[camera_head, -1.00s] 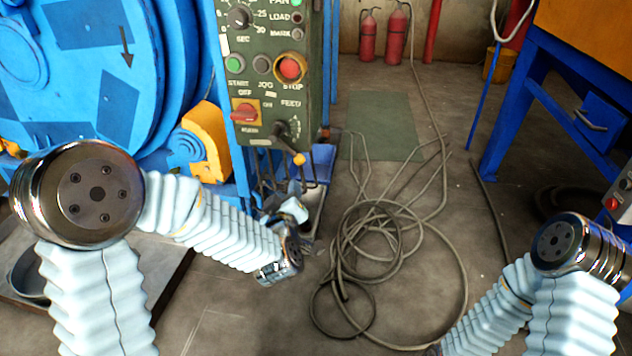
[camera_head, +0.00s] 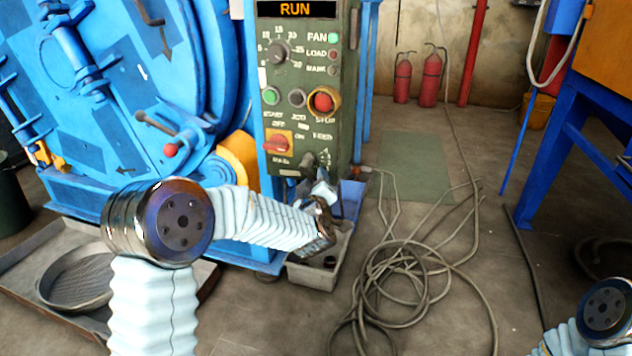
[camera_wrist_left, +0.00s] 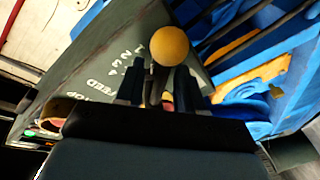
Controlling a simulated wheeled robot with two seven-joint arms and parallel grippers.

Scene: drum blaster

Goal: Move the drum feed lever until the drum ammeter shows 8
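The drum feed lever shows in the left wrist view as a yellow ball knob (camera_wrist_left: 170,46) on a short shaft. In the head view its dark hub (camera_head: 307,164) is at the bottom of the green control panel (camera_head: 306,120), with the knob hidden by my gripper. My left gripper (camera_head: 322,190) is at the lever. In the left wrist view its two fingers (camera_wrist_left: 160,85) stand apart on either side of the shaft, with the knob beyond the tips. Contact is not clear. No ammeter dial is in view. My right gripper is out of view.
A lit display reads RUN (camera_head: 296,9) above the panel's knob and buttons. The red stop button (camera_head: 323,101) and red switch (camera_head: 278,143) are above the lever. The blue drum machine (camera_head: 100,90) stands left. A grey bin (camera_head: 318,272) sits below; hoses (camera_head: 410,280) lie right.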

